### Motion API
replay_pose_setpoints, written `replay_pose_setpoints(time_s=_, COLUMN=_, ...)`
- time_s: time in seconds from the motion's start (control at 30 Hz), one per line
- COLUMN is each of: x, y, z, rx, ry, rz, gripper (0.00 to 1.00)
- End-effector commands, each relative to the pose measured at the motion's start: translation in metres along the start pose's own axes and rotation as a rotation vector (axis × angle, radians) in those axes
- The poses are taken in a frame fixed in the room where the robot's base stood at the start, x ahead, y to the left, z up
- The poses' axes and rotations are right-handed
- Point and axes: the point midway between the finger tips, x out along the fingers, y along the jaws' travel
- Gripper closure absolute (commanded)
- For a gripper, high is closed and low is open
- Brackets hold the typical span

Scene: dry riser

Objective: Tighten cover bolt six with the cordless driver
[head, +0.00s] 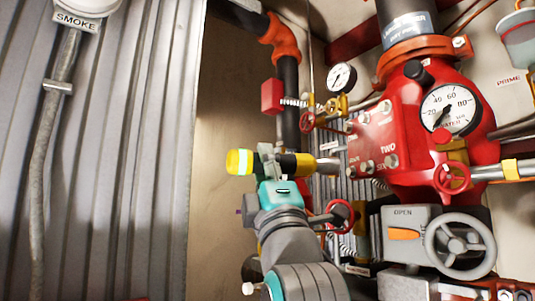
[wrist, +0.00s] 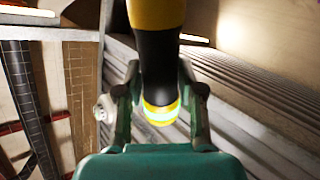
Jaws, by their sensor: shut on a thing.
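My gripper (head: 268,160) is shut on the cordless driver (head: 295,164), around its black middle. The driver has a yellow-green banded end at left, a yellow and black body and a grey nose pointing right. In the wrist view the driver (wrist: 157,60) stands between the two fingers (wrist: 160,100). The red cover (head: 372,138) carries several grey bolts and raised labels. The word SIX shows at its lower edge, beside a bolt (head: 391,161); which bolt it names is hard to tell. The driver's nose appears a little left of the cover's lower bolts, with a visible gap in the picture.
A red valve body with a pressure gauge (head: 448,109) stands at right. Below it is a grey handwheel box (head: 405,232) marked OPEN. Small red handwheels (head: 341,214), a small gauge (head: 342,77) and thin pipes crowd the nose. Corrugated wall (head: 130,150) fills the left.

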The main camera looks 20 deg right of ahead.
Motion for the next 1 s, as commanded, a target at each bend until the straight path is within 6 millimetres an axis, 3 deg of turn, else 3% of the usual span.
replay_pose_setpoints(time_s=0.7, x=0.000, y=0.001, z=0.045, rx=-0.001, ry=-0.001, rz=0.001, gripper=1.00)
replay_pose_setpoints(time_s=1.0, x=-0.001, y=0.001, z=0.053, rx=0.000, ry=0.000, rz=0.001, gripper=1.00)
